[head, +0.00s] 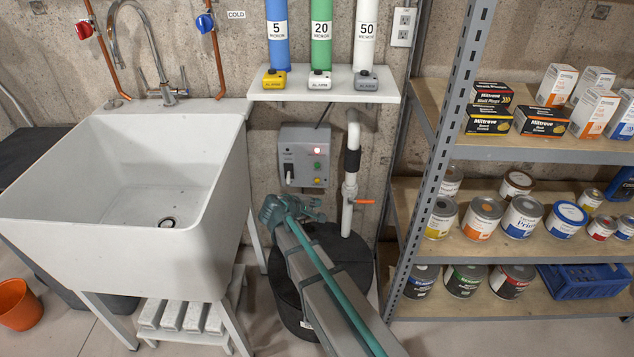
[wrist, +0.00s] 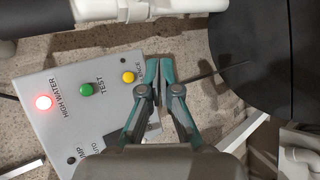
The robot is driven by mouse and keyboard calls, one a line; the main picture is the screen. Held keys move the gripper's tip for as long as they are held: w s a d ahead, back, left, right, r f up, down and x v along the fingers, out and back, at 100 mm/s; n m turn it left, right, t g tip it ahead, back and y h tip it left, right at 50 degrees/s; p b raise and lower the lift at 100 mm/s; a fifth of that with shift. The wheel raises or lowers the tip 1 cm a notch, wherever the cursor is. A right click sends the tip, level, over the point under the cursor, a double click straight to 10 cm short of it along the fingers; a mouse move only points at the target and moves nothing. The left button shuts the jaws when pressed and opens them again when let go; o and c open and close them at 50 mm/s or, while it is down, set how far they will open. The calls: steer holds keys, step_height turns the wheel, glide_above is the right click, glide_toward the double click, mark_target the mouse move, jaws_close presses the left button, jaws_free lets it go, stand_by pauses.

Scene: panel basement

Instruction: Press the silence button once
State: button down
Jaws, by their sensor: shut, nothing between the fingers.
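The grey alarm panel (head: 291,150) is on the concrete wall below the white shelf. It also shows in the wrist view (wrist: 52,125), turned on its side. Its red HIGH WATER lamp (wrist: 43,102) is lit. The green TEST button (wrist: 86,89) is beside the lamp. The yellow button (wrist: 128,77) is at the panel's end; its label is partly hidden by my finger and I cannot read it whole. My gripper (wrist: 158,70) is shut and empty, its tips just right of the yellow button in this view. In the head view my gripper (head: 317,208) is below the panel.
A white pipe (head: 350,170) with an orange valve handle runs right of the panel. A black round tank (head: 345,255) stands below. A white sink (head: 130,245) is left and a grey rack (head: 440,140) right. A cable leaves the panel's top.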

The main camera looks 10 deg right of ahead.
steer(key=shift+w+d+p, duration=0.1)
steer(key=shift+w+d, duration=0.2)
steer(key=shift+w, duration=0.9)
steer(key=shift+w+d+p, duration=0.15)
steer(key=shift+w+d, duration=0.15)
steer(key=shift+w, duration=0.95)
steer(key=shift+w+d+p, duration=0.1)
steer(key=shift+w+d, duration=0.2)
steer(key=shift+w, duration=0.9)
steer(key=shift+w+d, duration=0.1)
steer(key=shift+w, duration=0.3)
steer(key=shift+w+d, duration=0.1)
steer(key=shift+w, duration=0.3)
steer(key=shift+s, duration=0.1)
steer(key=shift+s+a, duration=0.2)
steer(key=shift+s, duration=0.5)
steer(key=shift+s, duration=0.1)
steer(key=shift+s+a+b, duration=0.1)
steer(key=shift+s+a, duration=0.1)
steer(key=shift+s, duration=0.6)
steer(key=shift+s+a+b, duration=0.1)
steer(key=shift+s+a, duration=0.15)
steer(key=shift+s, duration=0.5)
steer(key=shift+s+a+b, duration=0.1)
steer(key=shift+s+a, duration=0.1)
steer(key=shift+s, duration=0.6)
